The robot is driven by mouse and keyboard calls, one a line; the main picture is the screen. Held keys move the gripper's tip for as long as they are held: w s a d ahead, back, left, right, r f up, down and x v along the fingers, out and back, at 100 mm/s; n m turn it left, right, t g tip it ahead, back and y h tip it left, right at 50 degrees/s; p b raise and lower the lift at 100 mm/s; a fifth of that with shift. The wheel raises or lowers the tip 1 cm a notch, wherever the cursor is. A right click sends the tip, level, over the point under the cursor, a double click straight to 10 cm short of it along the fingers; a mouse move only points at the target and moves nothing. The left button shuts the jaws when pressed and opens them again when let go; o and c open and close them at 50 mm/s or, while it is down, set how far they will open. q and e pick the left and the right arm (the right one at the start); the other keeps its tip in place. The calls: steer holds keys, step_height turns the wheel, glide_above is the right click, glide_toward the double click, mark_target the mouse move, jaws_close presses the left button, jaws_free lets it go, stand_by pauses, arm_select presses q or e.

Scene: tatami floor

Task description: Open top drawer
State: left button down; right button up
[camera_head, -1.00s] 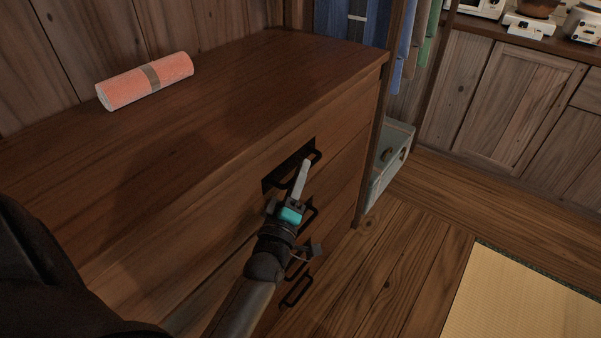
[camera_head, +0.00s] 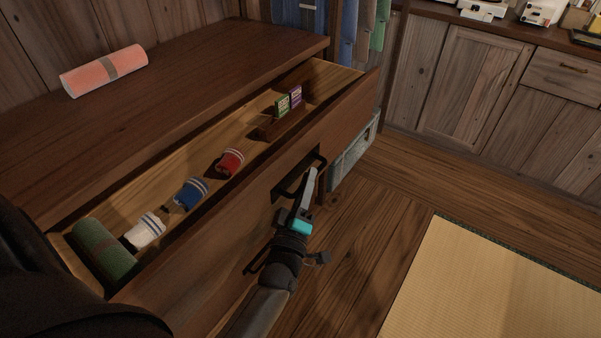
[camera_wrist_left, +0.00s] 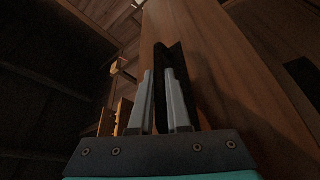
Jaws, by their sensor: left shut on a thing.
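The top drawer (camera_head: 215,238) of the dark wooden dresser (camera_head: 190,85) is pulled out, and its inside shows. Its black handle (camera_head: 292,184) is on the drawer front. My left gripper (camera_head: 310,176) is at this handle and shut on it. In the left wrist view, the two grey fingers of my left gripper (camera_wrist_left: 160,98) are at the dark handle (camera_wrist_left: 162,62) against the wooden front. The fingertips' exact contact is dark and hard to see. My right gripper is not in view.
In the drawer lie a green roll (camera_head: 103,248), white (camera_head: 145,230), blue (camera_head: 191,193) and red (camera_head: 230,162) rolled items, and small boxes (camera_head: 289,101). A pink roll (camera_head: 104,70) lies on the dresser top. A tatami mat (camera_head: 480,275) and open floor are at right.

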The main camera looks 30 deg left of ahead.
arm_select(q)
steer(key=shift+s+d, duration=0.15)
steer(key=shift+d, duration=1.4)
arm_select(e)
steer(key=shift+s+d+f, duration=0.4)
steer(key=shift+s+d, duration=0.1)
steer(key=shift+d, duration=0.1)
arm_select(q)
steer(key=c, duration=0.9)
jaws_free()
steer(key=p+v, duration=0.2)
steer(key=v, duration=1.3)
steer(key=shift+s+d, duration=0.1)
steer(key=shift+d, duration=0.05)
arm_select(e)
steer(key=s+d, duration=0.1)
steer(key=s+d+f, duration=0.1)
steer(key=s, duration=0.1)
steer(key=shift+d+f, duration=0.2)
